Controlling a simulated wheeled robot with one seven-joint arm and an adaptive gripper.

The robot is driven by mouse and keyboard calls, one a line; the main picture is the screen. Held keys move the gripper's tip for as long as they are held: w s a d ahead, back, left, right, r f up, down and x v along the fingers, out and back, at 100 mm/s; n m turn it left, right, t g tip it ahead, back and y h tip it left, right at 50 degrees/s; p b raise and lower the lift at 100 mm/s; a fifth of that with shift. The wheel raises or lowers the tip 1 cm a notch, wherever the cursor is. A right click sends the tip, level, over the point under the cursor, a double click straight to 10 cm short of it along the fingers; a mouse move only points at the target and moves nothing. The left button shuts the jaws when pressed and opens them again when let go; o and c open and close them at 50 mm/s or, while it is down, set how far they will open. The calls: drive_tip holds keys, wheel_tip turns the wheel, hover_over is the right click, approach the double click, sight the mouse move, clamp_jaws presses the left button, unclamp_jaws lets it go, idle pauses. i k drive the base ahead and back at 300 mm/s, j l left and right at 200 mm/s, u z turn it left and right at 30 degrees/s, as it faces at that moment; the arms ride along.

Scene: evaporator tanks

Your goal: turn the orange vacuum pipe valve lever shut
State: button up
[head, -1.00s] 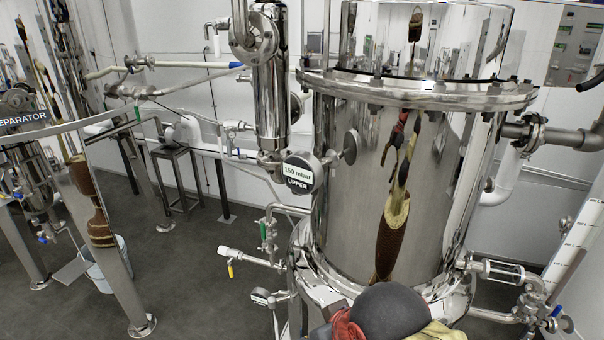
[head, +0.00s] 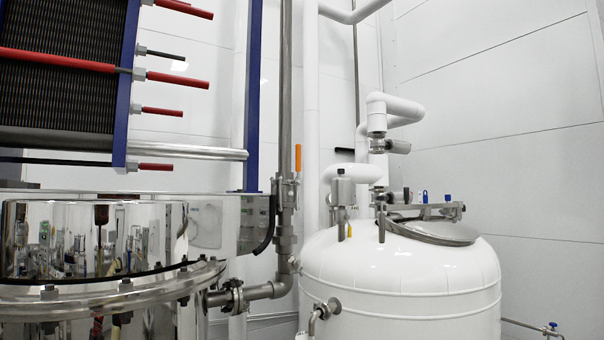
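The orange valve lever (head: 298,158) stands upright, in line with the vertical steel vacuum pipe (head: 285,100), near the middle of the head view. It is joined to a steel valve body (head: 287,192) on that pipe. Below the valve the pipe bends left through an elbow toward the polished steel tank (head: 100,300). My gripper is not in view, so its state and its distance from the lever do not show.
A white tank (head: 400,280) with a hatch and fittings on top stands right of the pipe. A plate heat exchanger (head: 60,75) with red-sleeved rods hangs at upper left. White pipes (head: 312,100) rise just behind the valve. Bare white wall fills the right side.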

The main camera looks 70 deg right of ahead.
sight(297, 181)
drive_tip(key=z, duration=2.35)
drive_tip(key=i+l, duration=0.2)
drive_tip(key=l, duration=0.15)
drive_tip(key=i+l+u, duration=0.15)
drive_tip(key=l, duration=0.25)
drive_tip(key=i+l, duration=0.2)
drive_tip(key=l, duration=0.15)
